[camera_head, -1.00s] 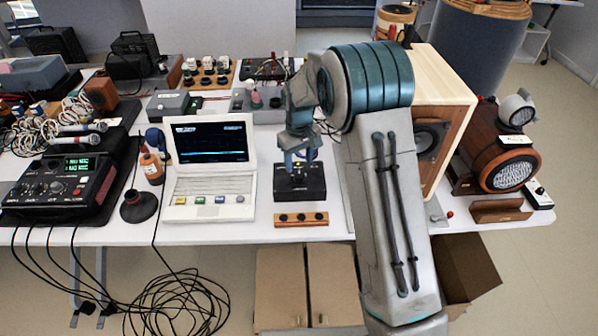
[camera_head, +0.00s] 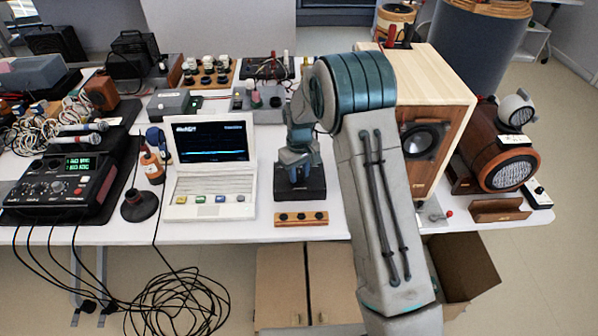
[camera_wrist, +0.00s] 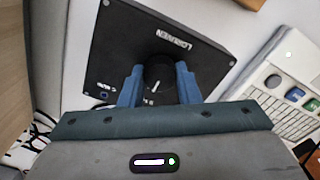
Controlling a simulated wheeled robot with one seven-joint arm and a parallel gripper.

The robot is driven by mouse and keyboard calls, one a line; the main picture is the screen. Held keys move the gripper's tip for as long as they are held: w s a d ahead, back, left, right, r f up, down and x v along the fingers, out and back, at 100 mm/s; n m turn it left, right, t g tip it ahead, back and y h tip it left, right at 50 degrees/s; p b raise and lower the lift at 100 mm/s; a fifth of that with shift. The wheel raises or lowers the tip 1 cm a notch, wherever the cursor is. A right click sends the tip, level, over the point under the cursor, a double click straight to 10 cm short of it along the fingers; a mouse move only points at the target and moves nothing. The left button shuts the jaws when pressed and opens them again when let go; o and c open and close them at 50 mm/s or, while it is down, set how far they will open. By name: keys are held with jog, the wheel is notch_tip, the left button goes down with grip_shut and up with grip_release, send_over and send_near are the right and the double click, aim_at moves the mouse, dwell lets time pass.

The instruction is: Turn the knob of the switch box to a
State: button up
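The switch box (camera_head: 300,192) is a black box with a printed top face, standing on the white table right of the laptop. In the wrist view its black top (camera_wrist: 112,62) carries lettering that appears upside down. A dark round knob (camera_wrist: 160,72) with a white pointer mark sits on it. My gripper (camera_wrist: 160,84) has blue fingers, one on each side of the knob. Whether they press on it or stand slightly apart is not clear. In the head view my gripper (camera_head: 295,172) is over the box and hides the knob.
A white laptop (camera_head: 212,207) stands close left of the box. A wooden strip with black knobs (camera_head: 301,219) lies in front, near the table edge. A grey box (camera_head: 262,112) is behind. A large wooden speaker (camera_head: 447,90) stands right, beside my arm.

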jog(key=shift+n, duration=0.3)
jog(key=n+b, duration=0.1)
jog(key=n, duration=0.2)
jog(key=shift+n+b, duration=0.45)
jog(key=shift+n, duration=2.25)
jog(key=o, duration=1)
jog(key=shift+r, duration=0.15)
